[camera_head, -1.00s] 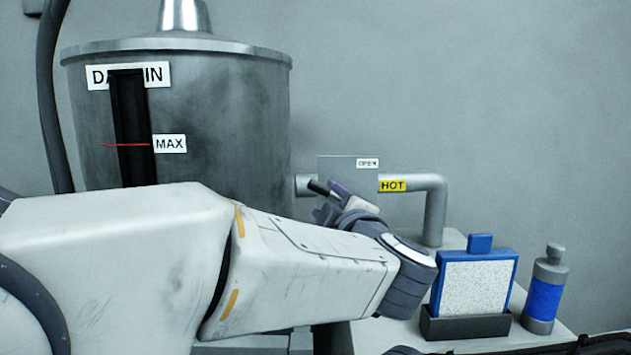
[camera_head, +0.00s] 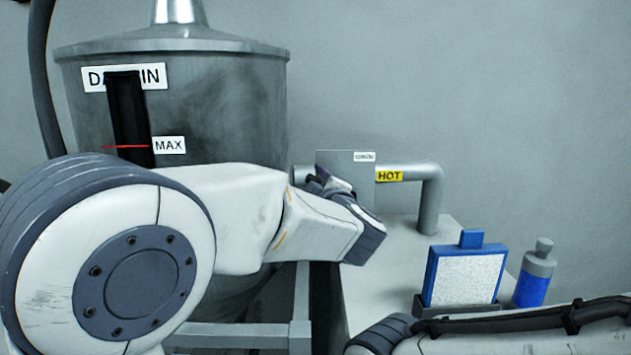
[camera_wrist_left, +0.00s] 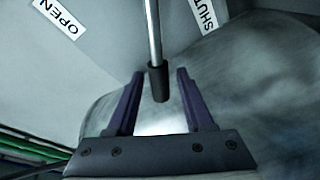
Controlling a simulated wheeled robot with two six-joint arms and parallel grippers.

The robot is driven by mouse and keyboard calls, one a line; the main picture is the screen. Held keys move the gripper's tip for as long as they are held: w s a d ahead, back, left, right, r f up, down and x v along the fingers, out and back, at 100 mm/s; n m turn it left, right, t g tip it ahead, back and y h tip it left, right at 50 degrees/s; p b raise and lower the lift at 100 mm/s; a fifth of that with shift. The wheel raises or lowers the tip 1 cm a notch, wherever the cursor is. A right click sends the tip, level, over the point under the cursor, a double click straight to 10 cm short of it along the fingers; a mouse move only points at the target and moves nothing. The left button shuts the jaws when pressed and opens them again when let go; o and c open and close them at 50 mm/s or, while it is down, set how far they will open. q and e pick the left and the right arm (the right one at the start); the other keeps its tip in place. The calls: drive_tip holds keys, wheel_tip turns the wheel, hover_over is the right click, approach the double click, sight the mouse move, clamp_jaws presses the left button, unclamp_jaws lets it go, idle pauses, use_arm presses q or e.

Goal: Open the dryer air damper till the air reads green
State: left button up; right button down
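The damper lever, a metal rod with a black grip (camera_wrist_left: 158,82), shows in the left wrist view. My left gripper (camera_wrist_left: 160,75) is open, one finger on each side of the grip with visible gaps. In the head view my left gripper (camera_head: 318,178) is small and partly hidden by its wrist, in front of the grey damper plate (camera_head: 348,176); the lever cannot be made out there. The plate carries an OPEN label (camera_wrist_left: 59,17) and a SHUT label (camera_wrist_left: 204,14). No green air reading is in view. My right gripper is out of view.
A large metal drum (camera_head: 225,110) with a level slot and MAX label stands left. A pipe (camera_head: 432,205) marked HOT runs right of the plate. A blue-framed panel (camera_head: 466,272) and a blue bottle (camera_head: 534,275) stand on the bench. My right arm crosses the bottom right.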

use_arm(q)
clamp_jaws()
idle(1.2)
